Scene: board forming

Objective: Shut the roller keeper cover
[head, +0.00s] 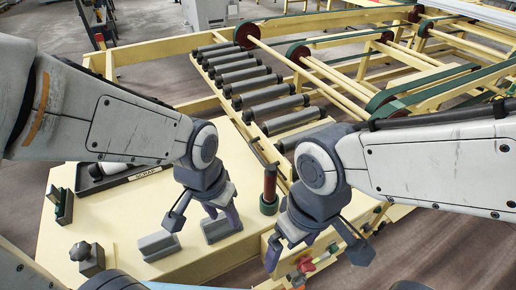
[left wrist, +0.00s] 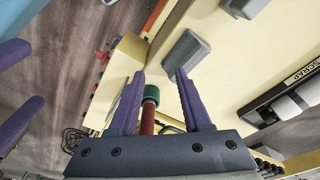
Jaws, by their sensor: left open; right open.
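I cannot tell for sure which part is the roller keeper cover. Two grey blocks lie on the cream tabletop: one (head: 158,245) at the left, one (head: 222,229) close to my left gripper (head: 205,218). My left gripper is open and empty above them. In the left wrist view, a grey block (left wrist: 187,54) lies just past the right fingertip. A dark red post (head: 270,183) in a green collar (head: 269,205) stands to the right; its collar (left wrist: 151,93) shows between the open fingers. My right gripper (head: 317,258) is open and empty over the table's front right edge.
A row of grey rollers (head: 270,106) leads back to green-belted conveyor rails (head: 445,92). A SCRAP tray (head: 115,180) is partly behind my left arm. A red knob (head: 305,265) is below my right gripper.

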